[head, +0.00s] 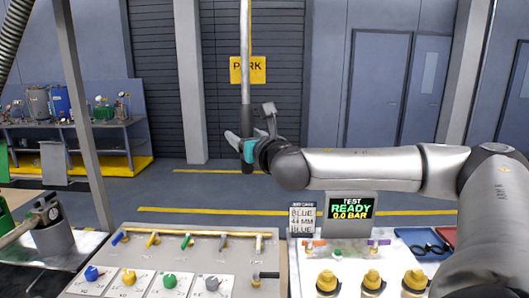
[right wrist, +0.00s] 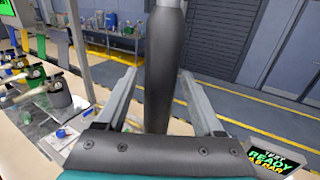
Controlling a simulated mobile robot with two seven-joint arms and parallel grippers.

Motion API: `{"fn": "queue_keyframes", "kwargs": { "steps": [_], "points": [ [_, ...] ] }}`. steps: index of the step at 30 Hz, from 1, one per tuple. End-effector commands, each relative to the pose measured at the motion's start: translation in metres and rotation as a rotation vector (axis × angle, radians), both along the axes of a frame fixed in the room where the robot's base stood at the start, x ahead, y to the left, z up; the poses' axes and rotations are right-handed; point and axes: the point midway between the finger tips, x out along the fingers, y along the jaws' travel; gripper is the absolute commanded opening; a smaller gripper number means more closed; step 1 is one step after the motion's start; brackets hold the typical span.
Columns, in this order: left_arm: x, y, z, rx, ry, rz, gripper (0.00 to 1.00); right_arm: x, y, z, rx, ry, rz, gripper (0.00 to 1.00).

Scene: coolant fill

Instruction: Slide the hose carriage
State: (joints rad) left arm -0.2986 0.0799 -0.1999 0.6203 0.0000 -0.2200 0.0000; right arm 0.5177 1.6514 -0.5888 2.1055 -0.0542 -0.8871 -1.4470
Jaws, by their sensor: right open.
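A pale vertical rod (head: 245,50) with a dark grip (head: 246,95) at its lower end hangs from above, in the middle of the head view. The carriage it may hang from is out of frame. My right gripper (head: 250,130) is at the dark grip. In the right wrist view the dark grip (right wrist: 162,60) stands upright between the two fingers of the right gripper (right wrist: 158,78), which are open with gaps visible on both sides. My left gripper is not in view.
A yellow PARK sign (head: 257,70) is behind the rod. Below are a panel (head: 130,240) with several coloured valves, a READY display (head: 351,208) and several yellow-capped bottles (head: 372,279). A ribbed hose (head: 15,30) hangs at top left. Open floor lies behind.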

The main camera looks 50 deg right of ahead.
Motion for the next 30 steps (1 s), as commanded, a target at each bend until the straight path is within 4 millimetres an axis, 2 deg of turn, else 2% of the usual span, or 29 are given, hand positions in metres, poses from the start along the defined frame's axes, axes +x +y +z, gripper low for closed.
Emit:
{"fn": "queue_keyframes", "kwargs": {
  "steps": [20,30],
  "points": [
    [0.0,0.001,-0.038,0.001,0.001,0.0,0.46,-0.082,0.034,-0.002,-0.004,0.001,-0.002,0.69],
    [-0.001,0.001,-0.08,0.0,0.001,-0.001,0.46,-0.098,0.039,-0.004,-0.003,-0.001,-0.003,0.69]
  ]
}}
